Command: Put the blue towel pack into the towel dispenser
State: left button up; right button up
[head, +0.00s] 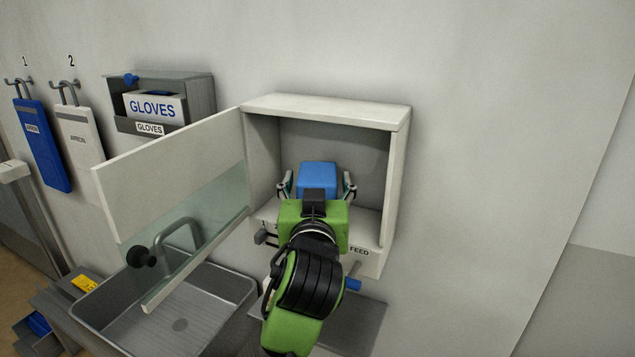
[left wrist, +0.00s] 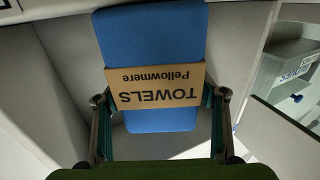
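The towel dispenser (head: 400,165) is a pale wall box, its front open and its door (head: 180,155) swung out to the left. The blue towel pack (head: 318,176) is within the box opening. In the left wrist view, the towel pack (left wrist: 150,40) shows a brown band reading TOWELS, upside down in the picture. My left gripper (head: 318,187) reaches into the opening with a finger on each side of the pack. In the left wrist view, its fingertips (left wrist: 158,95) meet the band's edges. Whether the pack touches the box floor is hidden. My right gripper is out of view.
The open door, with a clear lower pane and black knob (head: 141,257), stands close left of my arm. A metal sink (head: 180,315) lies below. A glove box holder (head: 195,98) and two hanging aprons (head: 42,145) are further left. The wall to the right is bare.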

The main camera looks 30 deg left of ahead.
pick_arm(q)
jog(key=shift+s+r, duration=0.1)
jog(key=shift+r, duration=0.2)
jog(key=shift+s+d+f, duration=0.1)
jog(key=shift+s+d, duration=0.15)
jog(key=p+v, duration=0.9)
jog(key=v, duration=0.2)
jog(key=shift+p, duration=0.3)
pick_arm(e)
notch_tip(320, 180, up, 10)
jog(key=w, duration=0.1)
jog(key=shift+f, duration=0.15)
pick_arm(q)
jog(key=shift+s, duration=0.15)
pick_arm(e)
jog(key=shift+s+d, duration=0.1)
